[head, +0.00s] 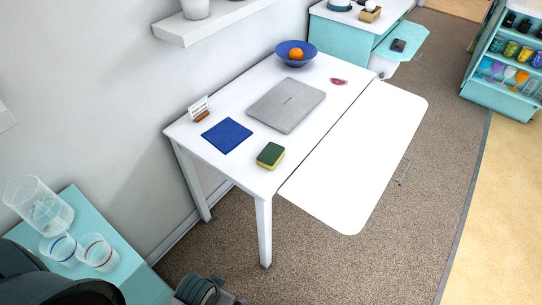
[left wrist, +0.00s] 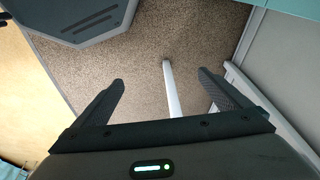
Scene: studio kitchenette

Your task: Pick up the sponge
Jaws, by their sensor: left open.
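The sponge (head: 270,155), yellow with a green top, lies on the near end of the white table (head: 240,175), close to its front edge. My left gripper (left wrist: 160,90) shows in the left wrist view with its two dark fingers spread apart and nothing between them. Beyond the fingers are the carpet and a white table leg (left wrist: 172,90). The sponge is not in the left wrist view. No gripper fingers show in the head view, and my right gripper is in neither view.
Clear cups (head: 98,253) stand on a teal surface at lower left.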

